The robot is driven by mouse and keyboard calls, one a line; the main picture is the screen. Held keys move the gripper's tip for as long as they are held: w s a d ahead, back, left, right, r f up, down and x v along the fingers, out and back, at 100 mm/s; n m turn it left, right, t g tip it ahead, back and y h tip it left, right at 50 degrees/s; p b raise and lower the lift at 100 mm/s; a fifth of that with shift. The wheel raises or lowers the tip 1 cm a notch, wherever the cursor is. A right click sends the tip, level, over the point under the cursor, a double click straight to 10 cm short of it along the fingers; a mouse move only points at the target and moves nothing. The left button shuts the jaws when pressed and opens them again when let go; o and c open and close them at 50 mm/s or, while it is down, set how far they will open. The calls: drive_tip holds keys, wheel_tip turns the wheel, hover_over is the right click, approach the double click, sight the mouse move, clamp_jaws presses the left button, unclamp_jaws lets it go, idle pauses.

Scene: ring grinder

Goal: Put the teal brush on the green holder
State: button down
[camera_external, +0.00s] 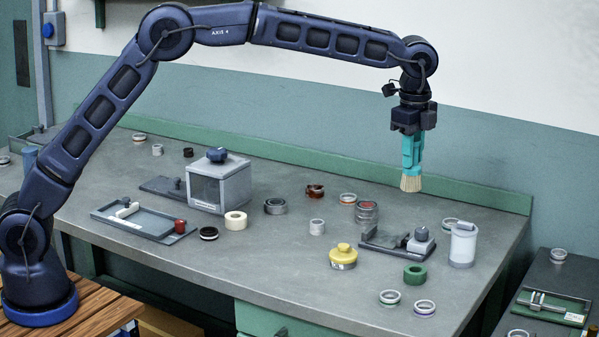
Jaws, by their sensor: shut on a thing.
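My gripper (412,133) is shut on the teal brush (413,156) and holds it upright in the air above the right part of the grey bench. The brush's pale bristles point down, clear of the bench top. The upper end of the brush is hidden by the jaws. A short, round green piece with an opening (415,275), which looks like the green holder, stands on the bench near the front right. It is lower in the picture than the brush and apart from it.
A white cup (463,245) and a dark grey fixture (397,242) stand behind the green piece. A yellow pot (343,257) is left of it. Several rings lie about, two near the front edge. A green-based tool (550,307) is on the dark right bench.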

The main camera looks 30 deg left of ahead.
drive_tip(key=shift+w+d+r, duration=0.1)
drive_tip(key=shift+d+r, duration=0.1)
drive_tip(key=shift+d, duration=0.35)
drive_tip(key=shift+d+r, duration=0.2)
drive_tip(key=shift+d, duration=0.35)
drive_tip(key=f, duration=1.9)
drive_tip(key=shift+d+f, duration=0.25)
drive_tip(key=shift+f, duration=0.15)
drive_tip(key=c, duration=1.2)
unclamp_jaws()
drive_tip(key=shift+f, duration=0.1)
wheel_tip(320, 180, up, 12)
drive_tip(key=shift+r, duration=0.15)
